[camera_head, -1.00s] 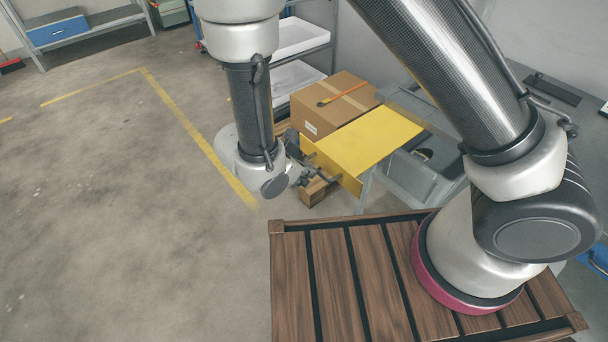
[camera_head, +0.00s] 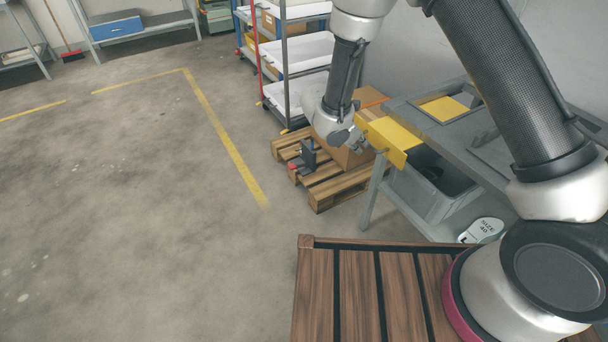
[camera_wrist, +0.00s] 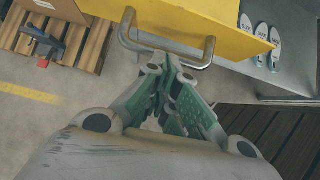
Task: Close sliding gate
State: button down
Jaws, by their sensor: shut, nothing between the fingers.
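The sliding gate is a yellow panel; its front (camera_head: 392,138) sticks out from the left end of the grey table (camera_head: 410,108), and more yellow shows through an opening in the tabletop. In the wrist view the yellow gate (camera_wrist: 215,22) fills the top, with a bent metal handle (camera_wrist: 198,63) on its front face. My gripper (camera_head: 358,143) is at the gate's front. In the wrist view my gripper (camera_wrist: 168,68) has its green-sided fingers together, empty, with the tips at the handle. I cannot tell whether they touch it.
A grey bin (camera_head: 432,185) sits beneath the table, near a white insole (camera_head: 482,230). A wooden pallet (camera_head: 335,185) carries a cardboard box (camera_head: 345,155) and a small dark stand (camera_head: 308,155). Shelving (camera_head: 300,50) stands behind. Floor to the left is clear.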

aim_at(387, 135)
jog(key=w+d, duration=0.2)
jog(key=d, duration=0.1)
jog(key=w+d, duration=0.2)
jog(key=d, duration=0.1)
jog(key=w+d, duration=0.2)
jog(key=shift+d, duration=0.4)
